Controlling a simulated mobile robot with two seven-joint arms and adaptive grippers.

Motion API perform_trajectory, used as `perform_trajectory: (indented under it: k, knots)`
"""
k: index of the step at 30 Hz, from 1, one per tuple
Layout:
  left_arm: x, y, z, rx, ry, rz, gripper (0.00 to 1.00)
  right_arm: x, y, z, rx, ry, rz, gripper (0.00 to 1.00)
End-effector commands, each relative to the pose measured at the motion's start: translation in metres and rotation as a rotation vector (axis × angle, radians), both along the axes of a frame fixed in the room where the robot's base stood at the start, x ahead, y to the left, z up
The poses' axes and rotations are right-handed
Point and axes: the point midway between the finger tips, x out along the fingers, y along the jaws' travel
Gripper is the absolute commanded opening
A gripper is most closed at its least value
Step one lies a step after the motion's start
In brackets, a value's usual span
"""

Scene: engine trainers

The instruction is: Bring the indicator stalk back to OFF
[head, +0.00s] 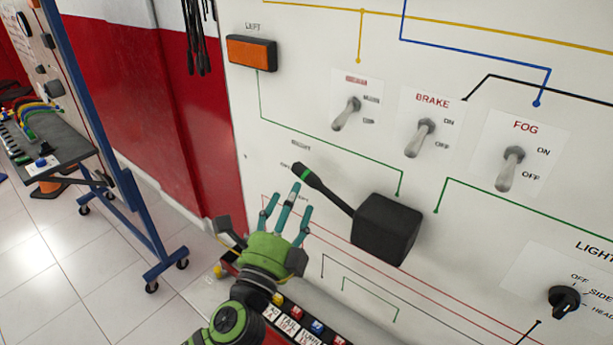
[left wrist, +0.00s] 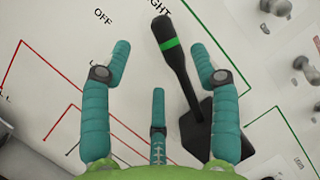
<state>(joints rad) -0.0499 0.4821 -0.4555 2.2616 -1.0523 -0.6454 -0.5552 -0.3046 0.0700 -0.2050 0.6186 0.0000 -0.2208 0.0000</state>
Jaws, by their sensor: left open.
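The indicator stalk (head: 325,188) is a black lever with a green band, angling up-left from a black box (head: 387,228) on the white panel. In the left wrist view the stalk (left wrist: 175,60) points up between the printed OFF (left wrist: 103,16) and a partly cut-off label ending in "GHT" (left wrist: 160,6), nearer the latter. My left gripper (head: 289,203) is open, below and left of the stalk in the head view. In the left wrist view the stalk lies between its two outer teal fingers; I see no clear contact. My right gripper is not in view.
Toggle switches, including BRAKE (head: 420,138) and FOG (head: 510,168), sit up and right of the box. A rotary light knob (head: 564,300) is at lower right. An orange lamp (head: 251,53) is above. A blue-framed stand (head: 110,150) is at left.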

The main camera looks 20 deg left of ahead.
Motion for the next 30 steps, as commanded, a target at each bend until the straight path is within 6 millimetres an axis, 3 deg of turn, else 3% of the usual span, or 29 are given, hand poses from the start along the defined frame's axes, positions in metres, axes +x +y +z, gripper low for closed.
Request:
perform_trajectory:
  k: [15,26,30]
  knots:
    - [0.062,-0.004,0.021,0.019,-0.011,-0.002,0.61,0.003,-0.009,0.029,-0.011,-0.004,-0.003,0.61]
    - [0.067,-0.004,0.02,0.016,-0.01,-0.004,0.61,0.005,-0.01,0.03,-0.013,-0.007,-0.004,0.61]
    - [0.067,-0.004,0.02,0.016,-0.009,-0.002,0.05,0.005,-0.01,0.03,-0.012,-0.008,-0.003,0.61]
